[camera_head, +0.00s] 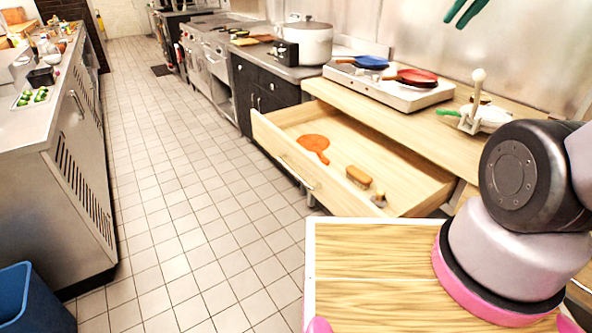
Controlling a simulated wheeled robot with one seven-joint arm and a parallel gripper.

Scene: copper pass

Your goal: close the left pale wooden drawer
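The left pale wooden drawer (283,160) is pulled far out from under the pale wooden counter (420,133), right of the picture's middle. Its front panel, with a thin bar handle (297,173), faces the tiled aisle. An orange round-headed utensil (314,143), a brown brush (359,175) and a small item (379,199) lie inside it. My arm shows at the right edge. My gripper is outside the picture, so its state and its distance from the drawer are hidden.
A white hob (392,93) with a blue pan (371,62) and a red pan (417,77) stands on the counter. A steel counter (75,170) and a blue bin (33,300) stand at left. The tiled floor (190,180) between is clear.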

